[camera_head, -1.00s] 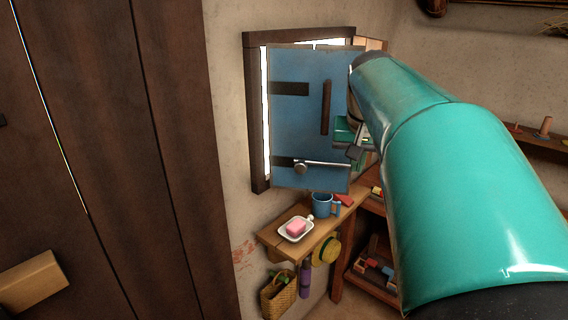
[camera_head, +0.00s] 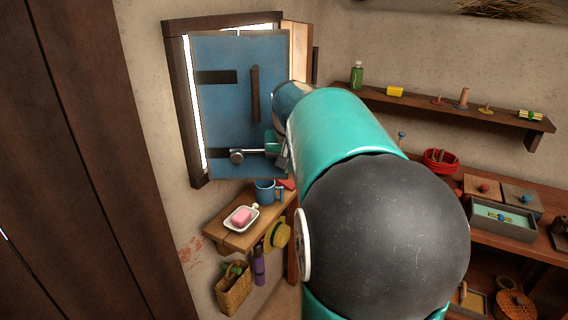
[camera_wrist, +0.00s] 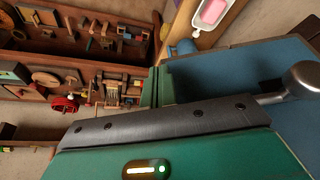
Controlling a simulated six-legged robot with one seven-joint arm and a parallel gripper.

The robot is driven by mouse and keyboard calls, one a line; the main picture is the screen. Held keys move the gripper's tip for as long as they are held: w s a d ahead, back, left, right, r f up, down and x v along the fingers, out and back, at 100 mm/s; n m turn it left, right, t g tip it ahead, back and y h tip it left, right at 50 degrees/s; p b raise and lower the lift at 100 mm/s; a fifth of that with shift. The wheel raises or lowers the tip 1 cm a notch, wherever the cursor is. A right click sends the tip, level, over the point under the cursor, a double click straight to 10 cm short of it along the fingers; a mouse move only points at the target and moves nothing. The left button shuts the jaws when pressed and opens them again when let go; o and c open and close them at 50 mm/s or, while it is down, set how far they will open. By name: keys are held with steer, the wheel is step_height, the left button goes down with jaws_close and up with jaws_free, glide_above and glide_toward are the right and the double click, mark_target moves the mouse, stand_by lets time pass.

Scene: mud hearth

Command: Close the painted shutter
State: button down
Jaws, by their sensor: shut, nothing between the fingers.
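The painted shutter (camera_head: 222,105) is a blue panel with dark straps and an upright brown bar. It stands at the dark wooden window frame (camera_head: 178,110), with bright light showing along its left and top edges. A metal rod with a round knob (camera_head: 237,156) runs across its lower part. The knob also shows in the wrist view (camera_wrist: 303,78), over the blue panel (camera_wrist: 225,75). My gripper (camera_head: 279,148) is shut and empty at the shutter's lower right, by the rod's right end. My arm hides part of that edge, and contact cannot be told.
Below the shutter, a small wooden shelf (camera_head: 222,233) holds a soap dish (camera_head: 241,219) and a blue mug (camera_head: 265,192). A straw hat (camera_head: 277,235) and a basket (camera_head: 234,288) hang beneath. Loaded shelves (camera_head: 455,112) line the right wall. A dark plank door (camera_head: 85,160) stands at left.

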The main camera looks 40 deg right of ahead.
steer(key=shift+w+d, duration=0.35)
steer(key=shift+w, duration=0.1)
steer(key=shift+r, duration=0.1)
steer(key=shift+d, duration=0.15)
